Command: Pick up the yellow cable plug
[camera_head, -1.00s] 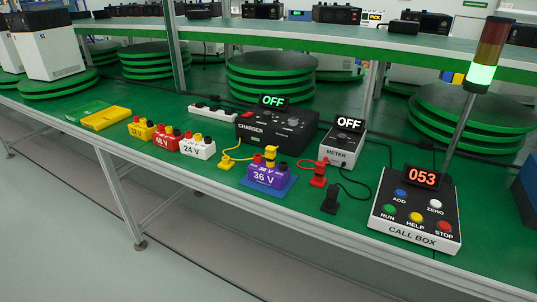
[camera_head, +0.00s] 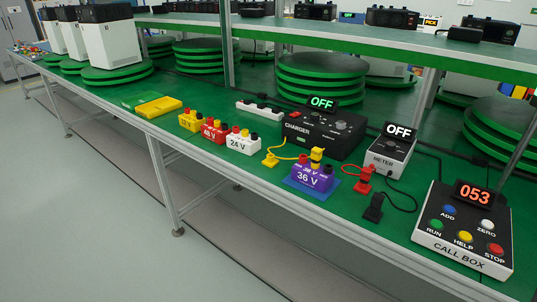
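A yellow plug (camera_head: 270,159) lies on the green bench top in front of the black charger (camera_head: 325,133), with a yellow cable beside it. A second yellow plug-like piece (camera_head: 317,156) stands upright at the purple 36 V battery (camera_head: 313,177). I cannot tell exactly how the yellow cable joins these two pieces. Neither of my grippers is in view.
Yellow, red and white batteries (camera_head: 242,142) stand left of the plug. A red plug (camera_head: 363,182), a black plug (camera_head: 373,209), the meter (camera_head: 390,153) and the call box (camera_head: 463,229) stand to the right. A yellow tray (camera_head: 158,107) lies farther left.

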